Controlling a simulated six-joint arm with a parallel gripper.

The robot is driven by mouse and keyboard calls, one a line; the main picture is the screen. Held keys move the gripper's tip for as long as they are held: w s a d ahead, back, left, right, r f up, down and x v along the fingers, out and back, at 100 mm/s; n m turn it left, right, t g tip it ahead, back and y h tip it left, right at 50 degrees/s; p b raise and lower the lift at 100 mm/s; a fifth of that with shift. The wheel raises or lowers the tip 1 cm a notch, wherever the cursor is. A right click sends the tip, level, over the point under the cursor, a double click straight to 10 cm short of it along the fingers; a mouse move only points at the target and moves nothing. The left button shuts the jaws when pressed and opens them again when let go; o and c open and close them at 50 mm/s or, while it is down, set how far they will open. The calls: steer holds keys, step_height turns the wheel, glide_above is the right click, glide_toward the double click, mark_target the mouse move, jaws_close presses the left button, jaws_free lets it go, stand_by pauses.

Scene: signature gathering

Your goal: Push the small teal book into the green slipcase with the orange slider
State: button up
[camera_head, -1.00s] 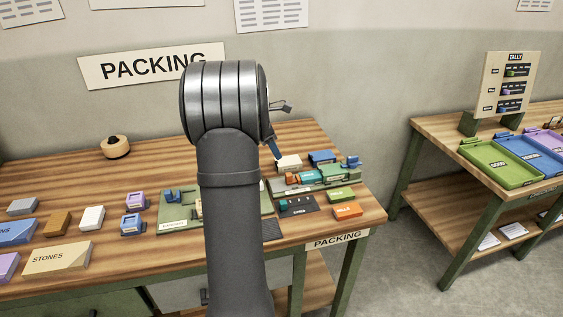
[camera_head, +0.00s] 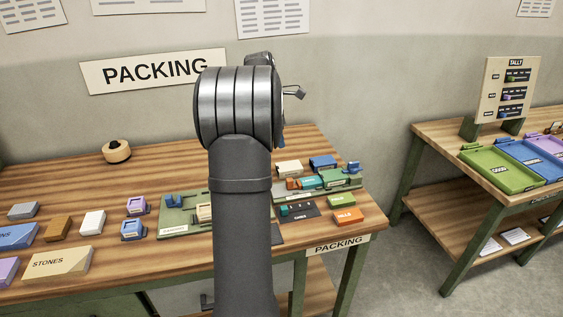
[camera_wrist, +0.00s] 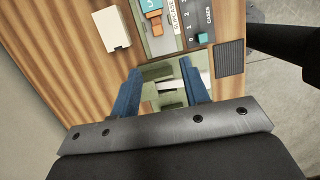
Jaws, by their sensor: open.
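The small teal book (camera_head: 308,182) lies on a grey-green board at the right of the packing table. The orange slider (camera_head: 292,184) is at its left end, and the green slipcase (camera_head: 334,177) is at its right. In the wrist view the orange slider (camera_wrist: 155,24) and part of the teal book (camera_wrist: 150,4) show at the top edge; the slipcase is out of that view. My gripper (camera_wrist: 158,68) is open with nothing held between its blue fingers. It is over another green board with a pale block, apart from the slider. My arm hides its fingertips in the head view.
A dark CASES card (camera_head: 298,211) with a teal cube, green and orange blocks, a cream block (camera_head: 288,168) and a blue block (camera_head: 323,162) surround the board. A green fixture (camera_head: 178,225) stands left of my arm. The table's back is mostly clear.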

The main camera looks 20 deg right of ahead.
mark_target(290, 179)
steer(key=d+y, duration=0.2)
steer(key=d, duration=0.2)
step_height(290, 179, down, 16)
steer(key=shift+f, duration=0.2)
jaws_close()
stand_by(0.3)
